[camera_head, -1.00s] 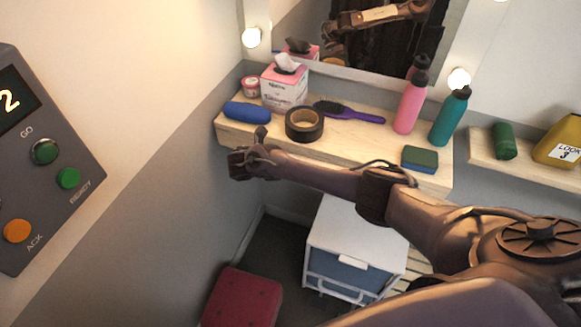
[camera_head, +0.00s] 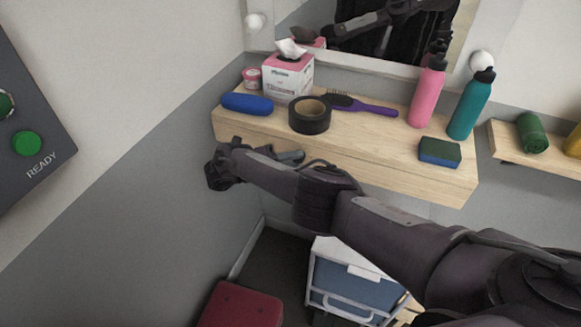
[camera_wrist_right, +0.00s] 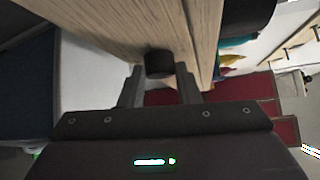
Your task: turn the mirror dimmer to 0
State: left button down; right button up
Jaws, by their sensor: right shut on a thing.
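The mirror dimmer is a dark round knob (camera_wrist_right: 158,62) on the front edge of the wooden shelf, seen in the right wrist view. My right gripper (camera_wrist_right: 160,80) has its two fingers closed on either side of it. In the head view my right gripper (camera_head: 222,162) is at the shelf's left front, and the knob cannot be made out there. The mirror (camera_head: 330,18) stands above the shelf, and its bulbs (camera_head: 255,20) look white and unlit. The dimmer's marking is not visible. My left gripper is out of view.
The shelf (camera_head: 370,148) holds a blue case (camera_head: 247,103), tissue box (camera_head: 288,78), black tape roll (camera_head: 310,116), purple brush (camera_head: 365,107), sponge (camera_head: 439,152) and two bottles. Below are a white-framed drawer unit (camera_head: 350,280) and a red stool (camera_head: 240,305). A button panel (camera_head: 30,110) is at left.

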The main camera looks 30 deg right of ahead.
jog(key=shift+f+b, duration=0.15)
jog(key=shift+b, duration=0.2)
jog(key=shift+n+h, duration=0.3)
jog(key=o, duration=1)
jog(key=shift+d, duration=0.1)
jog(key=shift+c, duration=0.2)
jog(key=a+b, duration=0.3)
jog(key=a, duration=0.4)
jog(key=shift+w+a+r, duration=0.2)
jog(key=shift+a+r, duration=0.2)
